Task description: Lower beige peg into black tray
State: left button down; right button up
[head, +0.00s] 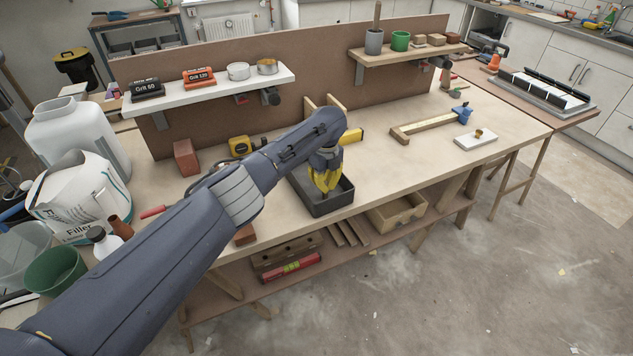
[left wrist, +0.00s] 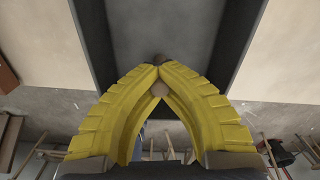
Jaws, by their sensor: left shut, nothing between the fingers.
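The black tray (head: 335,204) stands near the front edge of the workbench. In the left wrist view the dark tray floor (left wrist: 160,25) fills the top middle. My left gripper (head: 325,191) has yellow fingers that point down into the tray. In the left wrist view its fingertips (left wrist: 158,68) meet, shut with nothing held. A small brownish bit shows behind the tips. I cannot tell how the peg lies. My right gripper is not in view.
A white shelf (head: 215,88) and a wooden shelf (head: 410,53) hang on the back panel. A wooden bar (head: 425,127) lies right. Bench between tray and bar is clear.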

pick_arm(q)
jog(key=c, duration=1.5)
grip_release()
